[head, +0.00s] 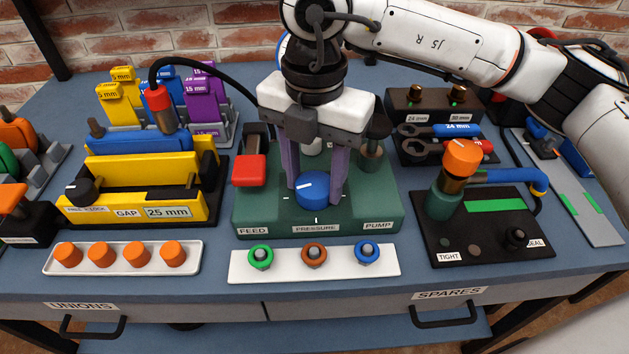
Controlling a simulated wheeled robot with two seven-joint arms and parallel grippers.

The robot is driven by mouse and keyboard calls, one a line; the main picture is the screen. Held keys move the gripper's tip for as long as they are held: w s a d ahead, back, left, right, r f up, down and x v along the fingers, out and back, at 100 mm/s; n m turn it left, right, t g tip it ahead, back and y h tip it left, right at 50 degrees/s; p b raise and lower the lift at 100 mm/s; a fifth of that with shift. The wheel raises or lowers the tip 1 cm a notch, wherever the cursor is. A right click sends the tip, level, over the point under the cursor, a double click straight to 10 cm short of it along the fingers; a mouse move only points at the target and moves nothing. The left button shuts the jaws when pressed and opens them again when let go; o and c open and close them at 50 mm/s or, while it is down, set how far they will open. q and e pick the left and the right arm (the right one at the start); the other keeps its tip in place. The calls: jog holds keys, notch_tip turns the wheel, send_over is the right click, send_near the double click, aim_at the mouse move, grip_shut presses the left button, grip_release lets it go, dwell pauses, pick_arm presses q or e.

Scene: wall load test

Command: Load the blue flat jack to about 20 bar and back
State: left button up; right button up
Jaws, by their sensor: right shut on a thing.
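The blue flat jack (118,144) lies in the yellow gap frame (140,172) marked 25 mm, at the left. A red coupling (159,100) stands at its right end, and a black hose (205,66) arches from it toward the pump unit. The green pump unit (262,213) stands in the middle, labelled feed, pressure and pump. My right gripper (318,188) points down, its purple fingers shut on the blue pressure knob (312,192). The gripper hides the back of the unit, and no gauge reading shows. My left gripper is out of view.
A red feed lever (249,170) stands left of the knob. In front lie a white tray of orange caps (50,268) and a white strip with three fittings (236,268). A black seal-test plate (490,255) is at the right, with wrenches (470,131) behind it.

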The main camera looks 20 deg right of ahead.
aim_at(315, 183)
jog(key=m+b, duration=0.1)
jog(key=m, duration=0.3)
jog(key=shift+m, duration=0.3)
jog(key=shift+m+b, duration=0.45)
jog(key=shift+m, duration=1.25)
jog(key=shift+r+m, duration=0.1)
jog(key=shift+m, duration=0.2)
jog(key=o, duration=1.1)
jog(key=shift+c, duration=0.2)
notch_tip(315, 183, up, 10)
jog(key=p, duration=0.1)
jog(key=shift+r, duration=0.15)
